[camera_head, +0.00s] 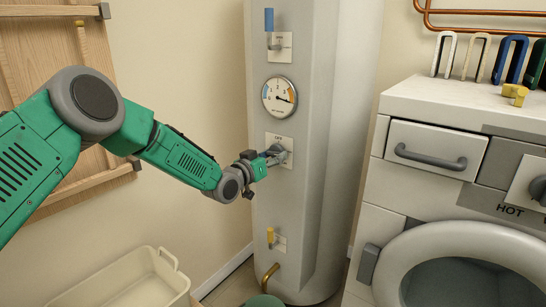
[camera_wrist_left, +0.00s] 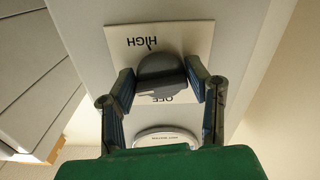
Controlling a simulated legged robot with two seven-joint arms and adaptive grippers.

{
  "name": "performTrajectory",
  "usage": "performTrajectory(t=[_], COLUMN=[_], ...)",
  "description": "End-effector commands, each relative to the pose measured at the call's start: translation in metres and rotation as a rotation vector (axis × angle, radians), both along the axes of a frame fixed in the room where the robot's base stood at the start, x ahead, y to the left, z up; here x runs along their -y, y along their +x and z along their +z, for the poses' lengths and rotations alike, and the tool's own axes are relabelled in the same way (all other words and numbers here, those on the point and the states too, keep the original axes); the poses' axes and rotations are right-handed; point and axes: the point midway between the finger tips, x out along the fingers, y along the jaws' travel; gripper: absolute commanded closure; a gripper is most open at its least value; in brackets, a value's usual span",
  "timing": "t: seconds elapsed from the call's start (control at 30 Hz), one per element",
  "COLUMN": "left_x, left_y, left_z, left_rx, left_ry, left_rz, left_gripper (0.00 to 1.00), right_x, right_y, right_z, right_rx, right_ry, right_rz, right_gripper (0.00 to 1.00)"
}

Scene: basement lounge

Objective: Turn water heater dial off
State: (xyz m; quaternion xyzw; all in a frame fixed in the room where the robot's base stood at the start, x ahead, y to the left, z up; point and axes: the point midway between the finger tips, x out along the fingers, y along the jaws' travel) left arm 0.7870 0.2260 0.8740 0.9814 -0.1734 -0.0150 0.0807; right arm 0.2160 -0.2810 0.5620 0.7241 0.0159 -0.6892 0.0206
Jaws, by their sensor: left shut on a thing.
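The water heater (camera_head: 325,150) is a tall pale grey cylinder in the middle of the head view. Its grey dial (camera_wrist_left: 160,78) sits on a white plate (camera_wrist_left: 195,38) marked HIGH and OFF, which appear upside down in the left wrist view. My left gripper (camera_head: 275,157) reaches in from the left and is shut on the dial, with one finger on each side of it. In the head view the gripper partly covers the dial. I cannot tell exactly where the dial points. My right gripper is not in view.
A round gauge (camera_head: 279,96) and a blue-handled valve (camera_head: 269,22) are above the dial; a yellow-handled valve (camera_head: 271,237) is below. A washing machine (camera_head: 420,225) stands at right. A beige bin (camera_head: 130,285) is at lower left, a wooden panel (camera_head: 50,45) behind my arm.

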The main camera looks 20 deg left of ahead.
Motion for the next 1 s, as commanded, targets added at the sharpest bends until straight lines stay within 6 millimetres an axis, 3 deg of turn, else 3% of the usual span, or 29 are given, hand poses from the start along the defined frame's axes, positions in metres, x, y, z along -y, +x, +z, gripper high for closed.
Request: performTrajectory(t=[0.53,1.0], left_x=[-0.001,-0.002], left_y=[0.0,0.0], left_z=[-0.001,0.0], left_rx=[-0.179,-0.327], left_ry=[-0.49,-0.911], left_rz=[0.005,0.007], left_gripper=[0.85,0.85], right_x=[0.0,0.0], right_y=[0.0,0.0], right_z=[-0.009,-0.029], right_rx=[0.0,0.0], right_ry=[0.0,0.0], right_rz=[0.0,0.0], right_gripper=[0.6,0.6])
